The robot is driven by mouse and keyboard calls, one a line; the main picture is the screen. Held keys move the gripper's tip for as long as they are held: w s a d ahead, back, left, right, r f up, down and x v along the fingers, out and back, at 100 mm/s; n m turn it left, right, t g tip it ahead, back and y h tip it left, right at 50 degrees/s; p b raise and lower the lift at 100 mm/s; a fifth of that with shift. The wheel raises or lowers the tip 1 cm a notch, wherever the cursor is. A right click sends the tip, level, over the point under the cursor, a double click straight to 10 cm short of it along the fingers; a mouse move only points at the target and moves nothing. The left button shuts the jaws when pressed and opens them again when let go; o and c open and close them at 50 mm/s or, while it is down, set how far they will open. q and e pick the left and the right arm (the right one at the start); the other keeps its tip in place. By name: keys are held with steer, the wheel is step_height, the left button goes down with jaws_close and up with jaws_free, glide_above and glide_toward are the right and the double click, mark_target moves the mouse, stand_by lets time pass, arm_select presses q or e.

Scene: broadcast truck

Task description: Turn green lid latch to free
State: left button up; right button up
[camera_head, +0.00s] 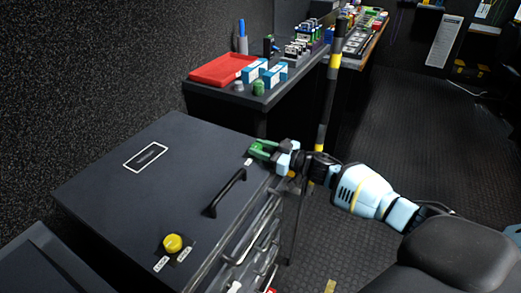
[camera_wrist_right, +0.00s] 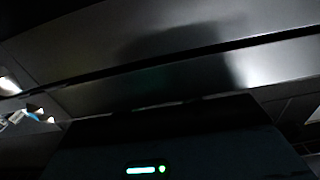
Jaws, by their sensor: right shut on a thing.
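A dark grey case (camera_head: 130,200) with a black handle (camera_head: 226,192) on its lid stands at the front left. The green lid latch (camera_head: 262,150) is at the lid's far right corner. My right gripper (camera_head: 272,153) reaches in from the right and is shut on the green latch, partly hiding it. Which way the latch is turned is hard to tell. A yellow knob latch (camera_head: 173,243) with two small labels is at the lid's near corner. My left gripper is not in view. The right wrist view shows mostly dark ceiling panels, with no latch.
Behind the case, a dark counter (camera_head: 205,92) holds a red tray (camera_head: 222,69), blue-and-white boxes (camera_head: 274,74) and a green knob-like piece (camera_head: 258,88). A yellow-and-black pole (camera_head: 328,95) stands beside the counter. The floor (camera_head: 400,140) to the right is mostly open.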

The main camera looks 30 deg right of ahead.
steer(key=n+g+y+b, duration=0.1)
steer(key=n+y, duration=0.1)
steer(key=shift+w+d+f+g+y+b, duration=0.1)
steer(key=shift+f+g+y+b, duration=0.1)
steer(key=shift+g+y+b, duration=0.15)
steer(key=shift+r+n+g+y+b, duration=0.15)
steer(key=shift+n+g+y+b, duration=0.15)
steer(key=shift+n+g+y, duration=0.15)
steer(key=o, duration=1)
steer(key=shift+d, duration=0.15)
steer(key=v, duration=0.7)
steer(key=shift+s, duration=0.35)
steer(key=shift+d+r, duration=0.1)
steer(key=shift+d, duration=0.05)
